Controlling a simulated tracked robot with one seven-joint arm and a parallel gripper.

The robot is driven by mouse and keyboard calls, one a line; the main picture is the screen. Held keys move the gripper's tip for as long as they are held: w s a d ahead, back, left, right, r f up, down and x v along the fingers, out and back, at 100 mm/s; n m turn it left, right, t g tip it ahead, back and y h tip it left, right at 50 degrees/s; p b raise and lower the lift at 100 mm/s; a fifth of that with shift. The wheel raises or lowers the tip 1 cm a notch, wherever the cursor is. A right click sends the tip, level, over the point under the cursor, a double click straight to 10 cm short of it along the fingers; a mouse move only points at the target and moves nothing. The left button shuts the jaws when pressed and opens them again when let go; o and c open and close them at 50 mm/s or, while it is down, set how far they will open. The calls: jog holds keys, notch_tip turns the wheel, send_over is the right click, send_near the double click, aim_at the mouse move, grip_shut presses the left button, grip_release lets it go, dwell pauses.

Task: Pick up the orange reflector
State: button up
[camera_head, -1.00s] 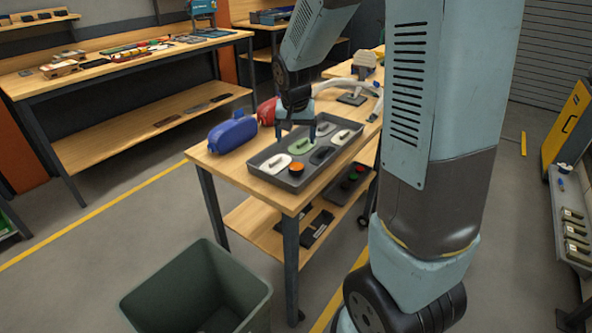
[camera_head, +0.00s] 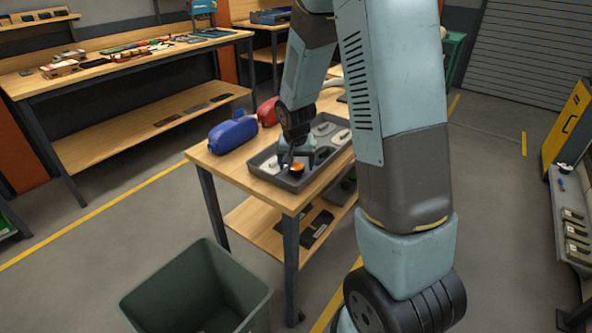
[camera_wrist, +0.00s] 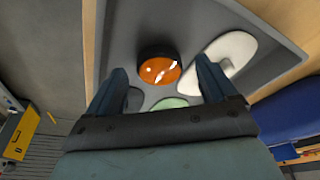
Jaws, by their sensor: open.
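The orange reflector (camera_wrist: 159,70) is a round disc with a dark rim, lying in a grey tray (camera_wrist: 228,12). In the head view the reflector (camera_head: 297,166) shows near the tray's front end, partly hidden by my gripper. My gripper (camera_wrist: 160,74) is open and empty, with its fingers apart on either side of the reflector in the wrist view. In the head view my gripper (camera_head: 296,158) is low over the tray, at the reflector. I cannot tell how much height lies between the fingertips and the reflector.
A white oval piece (camera_wrist: 224,62) lies close beside the reflector, near one finger. A green piece (camera_wrist: 170,103) is partly hidden under my gripper. A blue case (camera_head: 233,133) and a red case (camera_head: 268,112) stand on the wooden table beside the tray. A bin (camera_head: 196,292) stands in front.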

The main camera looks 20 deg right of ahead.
jog(key=shift+w+d+f, duration=0.1)
jog(key=shift+w+f, duration=0.05)
jog(key=shift+f, duration=0.5)
jog(key=c, duration=1.1)
jog(key=shift+r, duration=0.1)
